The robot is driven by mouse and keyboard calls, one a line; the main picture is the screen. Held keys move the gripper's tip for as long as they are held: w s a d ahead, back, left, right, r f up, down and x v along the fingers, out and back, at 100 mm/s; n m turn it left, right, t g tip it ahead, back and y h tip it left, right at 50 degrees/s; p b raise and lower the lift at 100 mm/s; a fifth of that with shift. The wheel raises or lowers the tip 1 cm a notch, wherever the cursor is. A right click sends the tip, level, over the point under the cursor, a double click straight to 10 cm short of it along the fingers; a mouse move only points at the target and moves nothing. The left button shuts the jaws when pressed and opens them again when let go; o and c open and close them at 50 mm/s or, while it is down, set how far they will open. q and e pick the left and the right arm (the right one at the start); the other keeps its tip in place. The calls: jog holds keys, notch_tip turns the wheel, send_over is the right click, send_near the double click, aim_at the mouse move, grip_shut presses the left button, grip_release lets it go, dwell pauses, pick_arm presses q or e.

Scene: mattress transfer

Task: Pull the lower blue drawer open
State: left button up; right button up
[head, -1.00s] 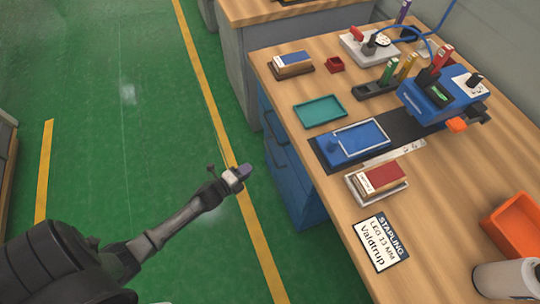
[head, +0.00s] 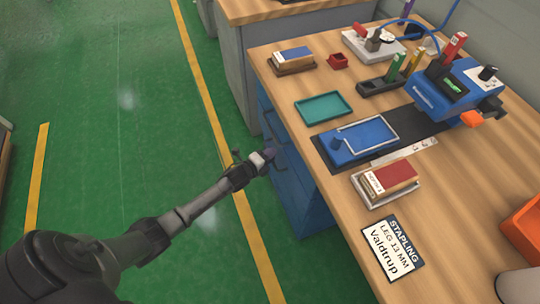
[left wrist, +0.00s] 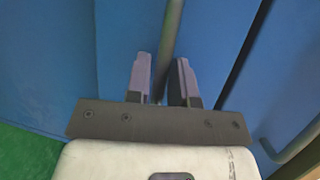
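The blue drawer unit (head: 305,205) stands under the near end of the wooden bench, its drawer fronts facing left. The upper drawer's handle (head: 273,127) shows above my left gripper (head: 269,154). My left gripper is at the lower blue drawer (head: 290,185), at its handle, which it partly hides in the head view. In the left wrist view the left gripper (left wrist: 162,80) has its two fingers apart, with a grey handle bar (left wrist: 172,35) running between them. I see no clear grip on the bar. The drawers look closed. My right gripper is not in view.
The wooden bench top (head: 340,195) overhangs the drawers and carries a blue stapling device (head: 450,92), a teal tray (head: 323,106) and an orange bin (head: 525,230). Green floor with a yellow line (head: 215,115) is clear left of the drawers.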

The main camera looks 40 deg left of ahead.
pick_arm(q)
grip_shut()
dwell(0.5)
